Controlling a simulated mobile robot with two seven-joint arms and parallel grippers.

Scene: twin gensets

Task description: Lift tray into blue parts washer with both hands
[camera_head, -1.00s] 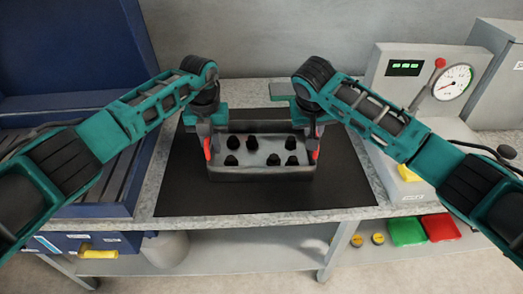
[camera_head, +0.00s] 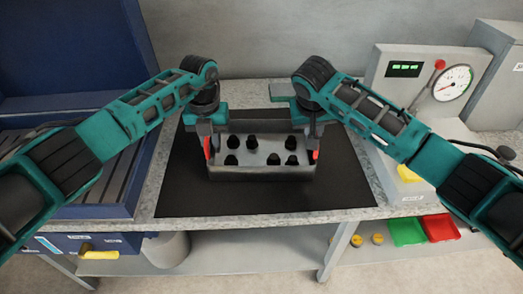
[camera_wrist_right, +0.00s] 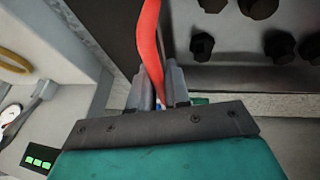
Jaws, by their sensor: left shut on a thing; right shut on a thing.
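The grey metal tray (camera_head: 262,174) is in the middle of the head view, over a black mat, with several dark bolt-like parts standing in it. My left gripper (camera_head: 209,148) is shut on the tray's left red handle. My right gripper (camera_head: 315,146) is shut on the right red handle (camera_head: 315,155). In the right wrist view the red handle (camera_wrist_right: 149,40) runs between the fingers, with the tray (camera_wrist_right: 225,70) beside it. The blue parts washer (camera_head: 75,150) stands open at the left, with a slatted inside. I cannot tell clearly whether the tray clears the mat.
The black mat (camera_head: 190,195) lies on a speckled worktop. A gauge box (camera_head: 425,85) stands at the right with a cable near it. Green (camera_head: 407,231) and red bins (camera_head: 440,227) sit low at the right. The washer's near wall rises between tray and basin.

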